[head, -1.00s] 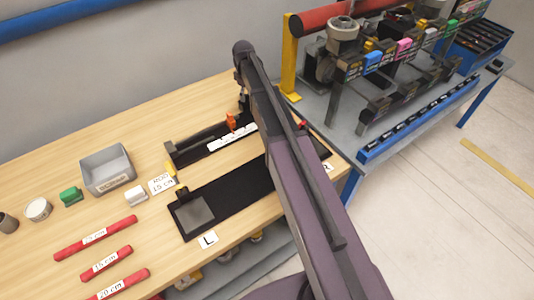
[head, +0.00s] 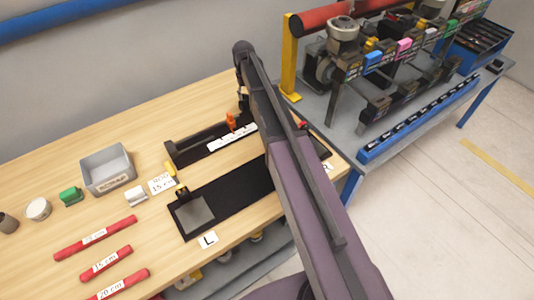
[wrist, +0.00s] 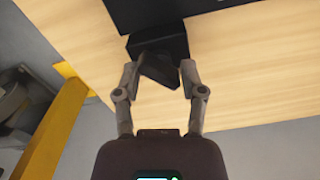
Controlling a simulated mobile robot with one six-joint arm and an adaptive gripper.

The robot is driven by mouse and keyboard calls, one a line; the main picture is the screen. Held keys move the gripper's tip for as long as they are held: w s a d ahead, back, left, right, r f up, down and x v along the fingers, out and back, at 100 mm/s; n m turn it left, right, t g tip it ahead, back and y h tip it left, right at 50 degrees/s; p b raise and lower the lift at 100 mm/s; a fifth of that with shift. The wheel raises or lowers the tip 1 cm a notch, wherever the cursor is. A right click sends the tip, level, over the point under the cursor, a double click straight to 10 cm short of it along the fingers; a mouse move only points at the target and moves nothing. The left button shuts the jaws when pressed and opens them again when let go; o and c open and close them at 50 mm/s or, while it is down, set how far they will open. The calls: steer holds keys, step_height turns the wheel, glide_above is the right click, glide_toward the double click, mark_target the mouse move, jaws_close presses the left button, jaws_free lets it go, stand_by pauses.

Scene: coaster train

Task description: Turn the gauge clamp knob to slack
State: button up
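The gauge (head: 190,150) is a long black rail on the wooden bench, with a white scale strip and an orange piece (head: 231,122) on it. My arm hides its right part in the head view. In the wrist view a dark knob (wrist: 160,70) with a bar-like grip sits at a black block (wrist: 158,44). The bar lies slanted between the fingers. My gripper (wrist: 159,72) has its fingers apart, one on each side of the knob. They are close to it, and firm contact does not show. In the head view my arm mostly hides the fingers.
A black board (head: 235,193) lies in front of the gauge. A yellow post (head: 291,60) and a second table with machinery stand close on the right.

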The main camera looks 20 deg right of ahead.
steer(key=m, duration=0.5)
steer(key=shift+m, duration=0.4)
steer(key=m, duration=0.5)
steer(key=shift+m, duration=0.3)
step_height(320, 180, up, 14)
steer(key=p, duration=1.4)
steer(key=s+f+n+b, duration=0.3)
steer(key=s+f+b, duration=0.2)
steer(key=s, duration=0.4)
steer(key=s+f+n+b, duration=0.3)
steer(key=s+f+b, duration=0.2)
steer(key=s, duration=0.4)
steer(key=s+f+n+b, duration=0.3)
steer(key=s+f+b, duration=0.2)
steer(key=s, duration=0.4)
steer(key=shift+s+f+n, duration=0.2)
steer(key=shift+s+n, duration=0.1)
steer(key=shift+s, duration=0.05)
steer(key=shift+s+f+n+b, duration=0.3)
steer(key=shift+s+b, duration=0.2)
steer(key=shift+s, duration=0.25)
